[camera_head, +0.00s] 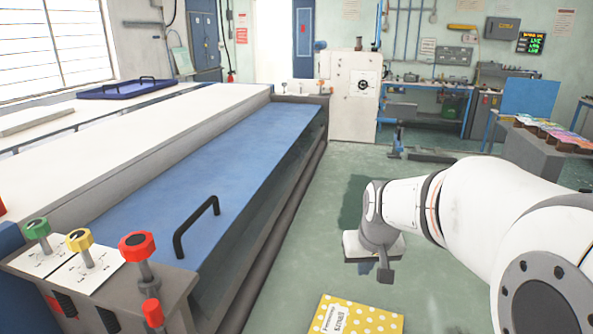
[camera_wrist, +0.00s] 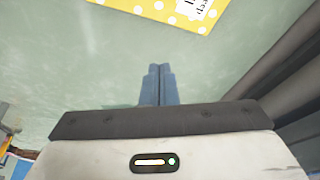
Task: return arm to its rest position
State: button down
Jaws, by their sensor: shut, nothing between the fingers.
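My gripper (camera_wrist: 158,72) shows in the wrist view with its two blue-grey fingers side by side and touching. Nothing is between them. In the head view my white arm (camera_head: 480,215) reaches in from the right, bent down at the wrist over the green floor, to the right of the long machine. The fingertips are hard to make out in the head view.
A yellow polka-dot item (camera_head: 360,318) with a white label lies below the arm; it also shows in the wrist view (camera_wrist: 140,8). The long blue-topped machine (camera_head: 240,145), with a black handle (camera_head: 197,226) and coloured knobs (camera_head: 136,246), fills the left. Green floor is open behind the arm.

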jog(key=s+a, duration=0.1)
jog(key=s, duration=0.7)
jog(key=s+a, duration=0.2)
jog(key=s, duration=0.6)
jog(key=shift+s+a+g, duration=0.25)
jog(key=shift+s+g, duration=0.05)
jog(key=shift+s, duration=0.1)
jog(key=shift+s, duration=0.1)
